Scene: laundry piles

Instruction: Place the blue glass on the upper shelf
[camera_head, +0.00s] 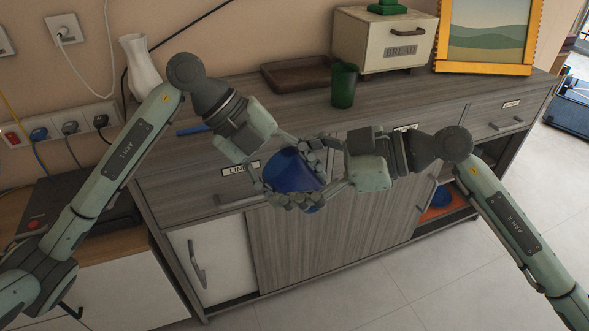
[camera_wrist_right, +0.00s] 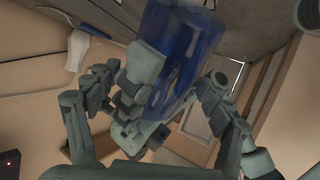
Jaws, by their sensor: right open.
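The blue glass (camera_head: 292,172) is held in the air in front of the sideboard, tilted; it also shows in the right wrist view (camera_wrist_right: 185,55). My left gripper (camera_head: 280,165) is closed around it, its fingers lying against the glass in the wrist view. My right gripper (camera_head: 312,174) reaches in from the right, its fingers spread on either side of the glass (camera_wrist_right: 155,95); whether they touch it is hard to tell. An open compartment with a shelf (camera_head: 430,226) shows at the sideboard's right end, partly hidden by my right arm. I cannot tell which shelf is the upper one.
The sideboard (camera_head: 225,190) has labelled drawers and a sliding door. On its top are a green glass (camera_head: 344,86), a brown tray (camera_head: 297,74), a bread box (camera_head: 383,42), a picture frame (camera_head: 488,36) and a white vase (camera_head: 139,68). An orange and blue item (camera_head: 441,196) lies in the compartment.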

